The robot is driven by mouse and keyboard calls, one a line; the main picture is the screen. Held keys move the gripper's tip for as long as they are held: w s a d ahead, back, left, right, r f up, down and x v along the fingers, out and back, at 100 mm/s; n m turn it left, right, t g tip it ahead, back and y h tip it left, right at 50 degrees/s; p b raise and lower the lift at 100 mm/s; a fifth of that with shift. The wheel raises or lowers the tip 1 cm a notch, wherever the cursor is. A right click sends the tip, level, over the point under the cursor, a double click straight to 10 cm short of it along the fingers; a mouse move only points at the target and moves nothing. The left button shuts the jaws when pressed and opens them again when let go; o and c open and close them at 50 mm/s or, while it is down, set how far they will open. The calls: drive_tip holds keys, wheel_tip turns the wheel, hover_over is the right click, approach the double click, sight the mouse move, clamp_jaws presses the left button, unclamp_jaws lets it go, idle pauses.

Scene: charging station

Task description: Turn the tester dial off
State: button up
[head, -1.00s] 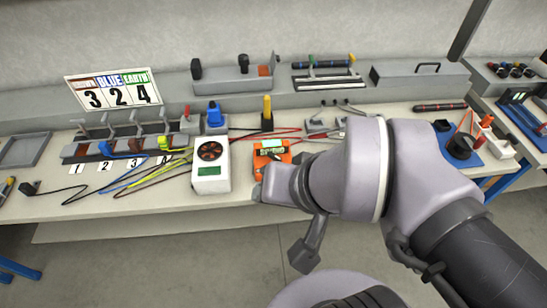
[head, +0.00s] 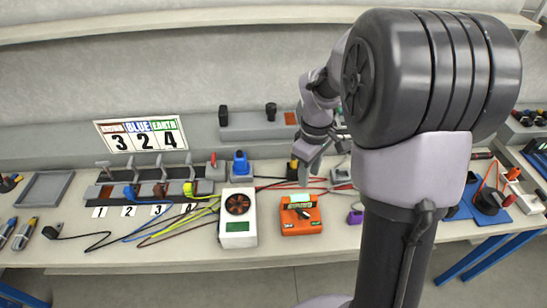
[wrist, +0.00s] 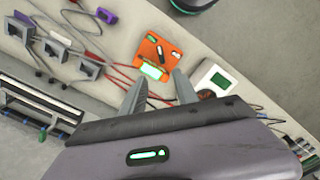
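The orange tester (head: 300,214) lies on the bench in front of the cable area, with a pale screen on its rear part. In the wrist view the same tester (wrist: 157,55) shows a lit green screen and small dark parts on its face; which one is the dial and how it is set, I cannot tell. My gripper (head: 308,172) is raised behind the tester in the head view. In the wrist view my gripper (wrist: 160,90) has its two fingers apart with nothing between them, and the tester lies beyond the fingertips, not touched.
A white unit (head: 238,222) with a round dark-red grille and green display stands left of the tester. Red cables (head: 272,184) run behind it. A purple piece (head: 355,217) lies to the right. Numbered clamps (head: 150,188) and a 3-2-4 sign (head: 140,135) are at left.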

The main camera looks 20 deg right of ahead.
sight(304, 212)
drive_tip(key=f+b, duration=0.2)
drive_tip(key=f, duration=0.3)
drive_tip(key=f+b, duration=0.2)
drive_tip(key=f, duration=0.4)
drive_tip(key=f+b, duration=0.2)
drive_tip(key=f, duration=0.4)
drive_tip(key=shift+s+f, duration=0.1)
drive_tip(key=shift+s, duration=0.15)
clamp_jaws()
